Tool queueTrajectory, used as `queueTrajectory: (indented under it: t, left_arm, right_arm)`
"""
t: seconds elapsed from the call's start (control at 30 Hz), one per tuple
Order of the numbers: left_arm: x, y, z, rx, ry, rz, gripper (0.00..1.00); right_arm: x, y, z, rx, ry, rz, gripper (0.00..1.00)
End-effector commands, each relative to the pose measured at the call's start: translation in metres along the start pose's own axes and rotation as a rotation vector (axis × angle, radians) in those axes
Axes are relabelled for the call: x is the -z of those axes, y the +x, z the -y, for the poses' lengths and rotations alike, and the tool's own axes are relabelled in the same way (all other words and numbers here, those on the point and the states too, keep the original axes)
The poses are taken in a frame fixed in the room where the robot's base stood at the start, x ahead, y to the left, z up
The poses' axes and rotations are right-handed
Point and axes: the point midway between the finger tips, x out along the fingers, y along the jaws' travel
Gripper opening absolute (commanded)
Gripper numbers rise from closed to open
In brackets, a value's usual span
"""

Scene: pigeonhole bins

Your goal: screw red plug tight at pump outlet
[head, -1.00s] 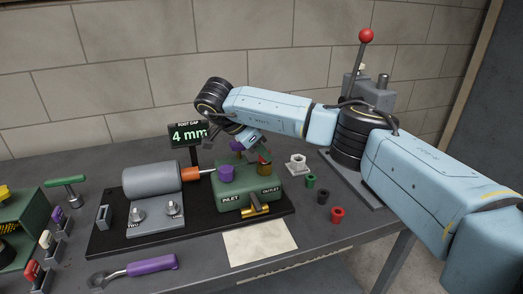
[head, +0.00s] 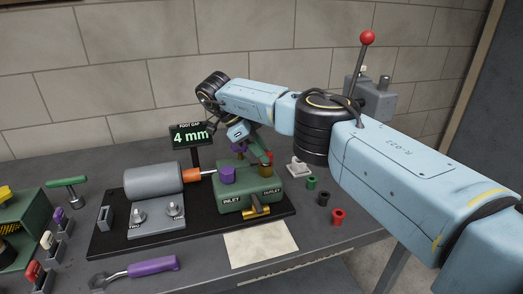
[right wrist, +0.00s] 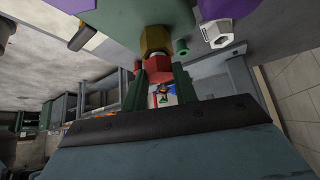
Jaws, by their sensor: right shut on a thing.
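The green pump block (head: 232,203) sits on a black base plate, with a brass outlet fitting (head: 264,171) on its top right. The red plug (head: 269,158) is at the mouth of this fitting. In the right wrist view the red plug (right wrist: 158,72) sits against the brass fitting (right wrist: 155,39), in line with it. My right gripper (right wrist: 159,84) has its green fingers shut on the plug's sides. Thread depth cannot be seen. My left gripper is not in view.
A purple cap (head: 227,174) and a brass piece (head: 257,211) are on the pump. Loose green (head: 311,183), black (head: 323,199) and red (head: 338,216) plugs stand at right, near a white fitting (head: 298,169). A motor (head: 152,178) and display (head: 190,134) are left.

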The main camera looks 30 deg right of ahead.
Motion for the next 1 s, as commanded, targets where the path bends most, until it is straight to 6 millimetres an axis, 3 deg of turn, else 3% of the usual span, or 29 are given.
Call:
queueTrajectory:
  t: [0.27,0.3,0.5,0.77,1.0]
  left_arm:
    - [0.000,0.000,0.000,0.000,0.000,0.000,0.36]
    - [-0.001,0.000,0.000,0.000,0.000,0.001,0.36]
    - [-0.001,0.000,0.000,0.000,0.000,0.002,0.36]
    - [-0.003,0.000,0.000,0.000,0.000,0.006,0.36]
    - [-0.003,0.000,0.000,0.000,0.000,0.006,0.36]
  right_arm:
    - [-0.003,0.002,-0.001,-0.033,0.036,0.002,0.00]
    - [-0.003,0.003,-0.001,-0.033,0.036,0.002,0.30]
    - [-0.002,0.002,-0.001,-0.031,0.038,0.002,0.54]
    - [-0.001,-0.001,0.000,-0.027,0.039,0.002,0.54]
    - [-0.001,-0.015,-0.009,-0.006,0.037,0.010,0.54]
